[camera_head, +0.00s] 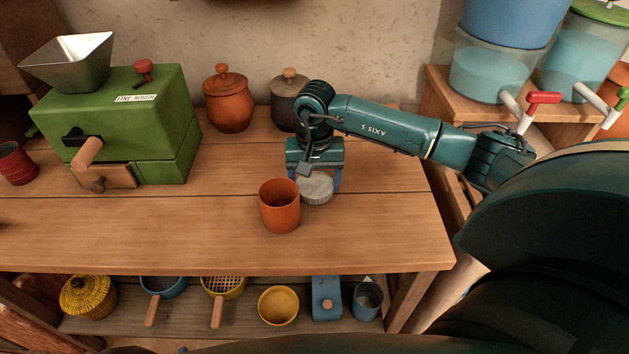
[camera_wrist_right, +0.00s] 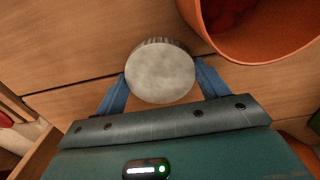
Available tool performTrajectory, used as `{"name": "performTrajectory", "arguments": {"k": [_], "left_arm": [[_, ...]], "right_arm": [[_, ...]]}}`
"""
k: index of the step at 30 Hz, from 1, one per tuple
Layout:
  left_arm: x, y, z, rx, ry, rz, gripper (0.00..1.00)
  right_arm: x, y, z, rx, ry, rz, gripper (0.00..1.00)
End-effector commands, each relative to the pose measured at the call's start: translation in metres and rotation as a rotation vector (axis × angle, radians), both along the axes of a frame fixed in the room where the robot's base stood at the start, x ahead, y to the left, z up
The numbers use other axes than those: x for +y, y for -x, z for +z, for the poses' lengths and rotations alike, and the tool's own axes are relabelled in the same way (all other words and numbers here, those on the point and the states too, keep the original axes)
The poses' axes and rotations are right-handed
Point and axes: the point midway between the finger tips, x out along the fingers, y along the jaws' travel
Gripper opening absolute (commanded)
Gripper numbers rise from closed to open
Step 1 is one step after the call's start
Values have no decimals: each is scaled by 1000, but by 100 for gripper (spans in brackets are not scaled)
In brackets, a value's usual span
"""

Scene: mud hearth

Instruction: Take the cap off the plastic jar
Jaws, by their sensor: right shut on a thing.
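A pale grey round cap (camera_head: 317,188) with a ribbed edge is between the blue fingers of my right gripper (camera_head: 314,182) over the wooden table. In the right wrist view the flat top of the cap (camera_wrist_right: 160,78) faces the camera, and the blue fingers of my right gripper (camera_wrist_right: 161,76) press on its two sides. The jar's body is not clearly seen; the cap and the orange cup in front may hide it. I cannot tell whether the cap is still on a jar. My left gripper is not in view.
An orange cup (camera_head: 280,208) stands just front-left of the cap; its open rim also shows in the wrist view (camera_wrist_right: 245,52). A green mill (camera_head: 150,130) stands at left. An orange lidded pot (camera_head: 228,103) and a dark lidded pot (camera_head: 284,112) stand behind. The table's front is clear.

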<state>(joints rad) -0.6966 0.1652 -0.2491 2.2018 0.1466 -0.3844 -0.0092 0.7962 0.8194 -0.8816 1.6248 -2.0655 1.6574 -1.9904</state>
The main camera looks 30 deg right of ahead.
Motion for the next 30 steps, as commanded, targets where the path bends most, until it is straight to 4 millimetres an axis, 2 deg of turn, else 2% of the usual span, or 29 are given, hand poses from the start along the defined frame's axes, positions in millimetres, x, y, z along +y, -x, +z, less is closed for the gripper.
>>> {"name": "performTrajectory", "arguments": {"k": [2,12,13,15,21,30], "left_arm": [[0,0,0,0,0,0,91],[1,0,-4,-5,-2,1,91],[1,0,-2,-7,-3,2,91],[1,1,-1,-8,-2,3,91],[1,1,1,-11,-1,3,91],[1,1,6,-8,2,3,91]], "right_arm": [[0,0,-6,1,1,0,45],[0,0,-11,-2,1,0,45],[0,0,-10,-2,1,0,74],[0,0,-9,-2,1,0,80],[0,0,-9,-1,1,0,94],[0,0,-4,-1,1,0,94]]}}
